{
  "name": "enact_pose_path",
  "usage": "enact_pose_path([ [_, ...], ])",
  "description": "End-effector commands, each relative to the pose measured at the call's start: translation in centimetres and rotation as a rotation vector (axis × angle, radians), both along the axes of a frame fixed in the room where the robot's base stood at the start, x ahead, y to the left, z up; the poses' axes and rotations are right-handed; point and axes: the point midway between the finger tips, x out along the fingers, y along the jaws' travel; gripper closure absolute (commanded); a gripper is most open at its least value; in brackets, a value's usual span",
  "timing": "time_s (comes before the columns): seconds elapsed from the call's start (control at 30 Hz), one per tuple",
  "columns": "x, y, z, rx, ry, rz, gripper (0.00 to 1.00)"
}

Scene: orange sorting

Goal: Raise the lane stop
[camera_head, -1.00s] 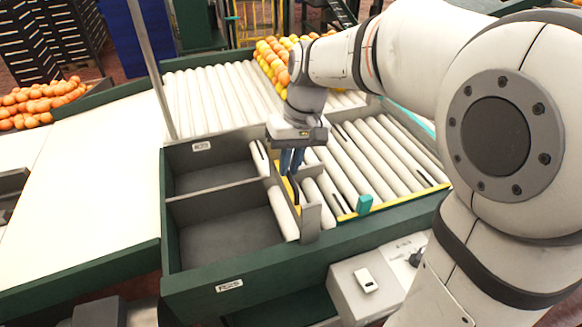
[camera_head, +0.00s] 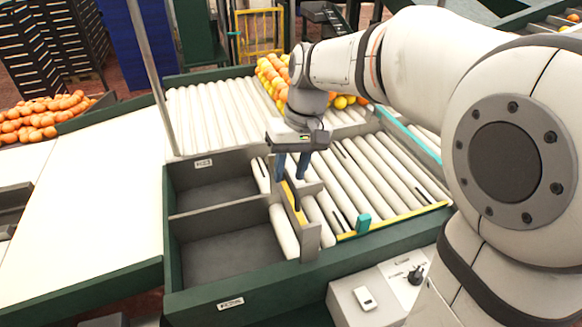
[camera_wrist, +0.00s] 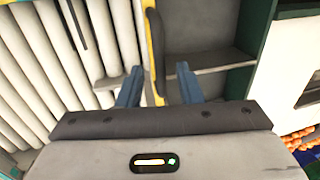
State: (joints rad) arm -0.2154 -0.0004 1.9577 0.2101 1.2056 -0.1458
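An upright paddle with a black grip and yellow edge (camera_head: 292,197) stands on a grey divider between the bins and the roller lanes. My gripper (camera_head: 292,172) is just above it, pointing down, with its blue fingers apart. In the wrist view the fingers of my gripper (camera_wrist: 158,84) stand on either side of the black and yellow paddle (camera_wrist: 156,45), with gaps showing. I cannot tell which of these pieces is the lane stop.
Two dark grey bins (camera_head: 225,250) lie left of the paddle, inside a green frame. Oranges and yellow fruit (camera_head: 272,75) rest on the far rollers. A thin post (camera_head: 150,75) rises at the back left. A grey control box (camera_head: 380,290) stands in front.

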Motion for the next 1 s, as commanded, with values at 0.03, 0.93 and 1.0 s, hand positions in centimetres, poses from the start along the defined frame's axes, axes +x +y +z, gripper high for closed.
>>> enact_pose_path([
  [0.03, 0.1, 0.0, 0.2, 0.001, -0.002, 0.0, 0.67],
  [0.93, 0.4, -1.5, 7.6, -0.001, -0.002, -0.002, 0.67],
  [1.0, 0.1, -1.8, 7.4, -0.004, -0.009, -0.01, 0.67],
])
